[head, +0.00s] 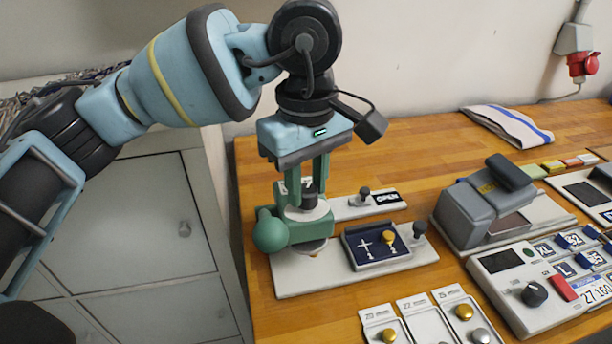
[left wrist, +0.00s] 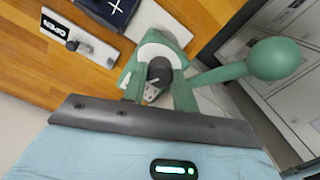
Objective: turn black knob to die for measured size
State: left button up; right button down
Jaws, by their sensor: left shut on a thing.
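A green press (head: 305,232) with a round green ball handle (head: 270,232) stands on a pale base plate (head: 290,284) at the left of the wooden bench. A white disc (head: 303,211) with markings lies on top of the press. A black knob (head: 309,197) rises from the disc. My left gripper (head: 306,187) points down from above, its two green fingers shut on the black knob. In the left wrist view the knob (left wrist: 160,70) shows between the fingers, with the ball handle (left wrist: 274,59) at right. The disc's markings are partly hidden and too small to read. My right gripper is not in view.
Beside the press are a dark blue tray (head: 351,241) with a brass piece and an OPEN plate (head: 345,210) with a small black lever. Sample cards (head: 381,318) lie in front. A grey device (head: 475,208) and a control box (head: 515,300) with its own dial stand right.

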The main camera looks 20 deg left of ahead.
pick_arm(q)
jog(key=n+p, duration=0.2)
jog(key=n, duration=0.2)
jog(key=shift+r+n, duration=0.15)
jog(key=shift+n, duration=0.15)
jog(key=n+p, duration=0.2)
jog(key=n, duration=0.2)
jog(key=shift+r+n, duration=0.1)
jog(key=shift+n, duration=0.2)
jog(key=n+p, duration=0.3)
jog(key=n, duration=0.1)
jog(key=shift+n, duration=0.9)
jog(key=shift+p, duration=0.3)
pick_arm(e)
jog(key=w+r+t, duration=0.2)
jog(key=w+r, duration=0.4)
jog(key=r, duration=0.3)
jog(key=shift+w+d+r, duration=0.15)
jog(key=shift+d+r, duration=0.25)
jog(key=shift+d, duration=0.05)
pick_arm(q)
jog(key=shift+f, duration=0.2)
jog(key=o, duration=0.7)
jog(key=shift+c, duration=0.2)
jog(key=o, duration=0.3)
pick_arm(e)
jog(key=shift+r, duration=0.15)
